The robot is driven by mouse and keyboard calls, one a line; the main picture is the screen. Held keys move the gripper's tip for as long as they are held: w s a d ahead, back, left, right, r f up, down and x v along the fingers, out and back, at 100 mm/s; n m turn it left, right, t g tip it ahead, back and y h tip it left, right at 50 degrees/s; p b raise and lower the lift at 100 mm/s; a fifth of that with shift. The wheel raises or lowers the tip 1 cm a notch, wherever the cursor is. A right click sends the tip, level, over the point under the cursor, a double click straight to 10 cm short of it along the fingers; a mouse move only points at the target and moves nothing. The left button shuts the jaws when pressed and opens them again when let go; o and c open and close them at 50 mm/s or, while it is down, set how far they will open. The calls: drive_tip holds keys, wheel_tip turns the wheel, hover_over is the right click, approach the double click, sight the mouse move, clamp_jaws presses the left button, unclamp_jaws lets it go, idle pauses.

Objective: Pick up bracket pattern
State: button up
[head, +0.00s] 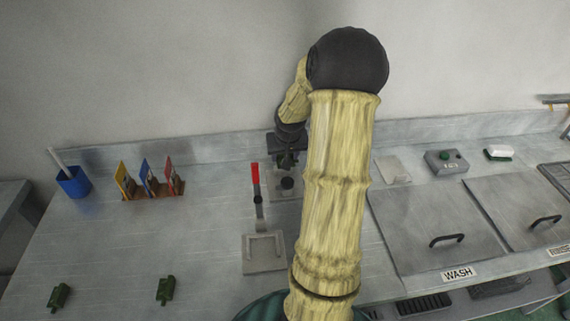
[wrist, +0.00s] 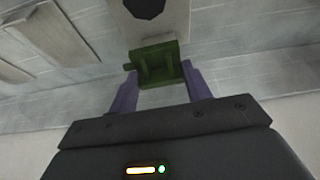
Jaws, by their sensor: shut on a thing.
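A green bracket pattern (wrist: 157,65) is held between the two purple fingers of my gripper (wrist: 158,78) in the wrist view. It has a box-like frame with a small stub on its left side. In the head view, my gripper (head: 287,154) is small and dark at the back of the bench, and the green pattern shows only partly below it. Just below it is a dark round post on a pale plate (head: 287,197). I cannot tell whether the pattern touches the post. Two more green patterns, one at front left (head: 60,296) and one to its right (head: 165,290), lie on the bench.
A lever with a red handle (head: 255,176) stands left of the post, behind a grey plate (head: 264,263). Coloured stands (head: 150,180) and a blue cup (head: 73,182) are at back left. Lidded tanks (head: 435,225) are at right. The left bench middle is clear.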

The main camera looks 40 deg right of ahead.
drive_tip(key=shift+r, duration=1.05)
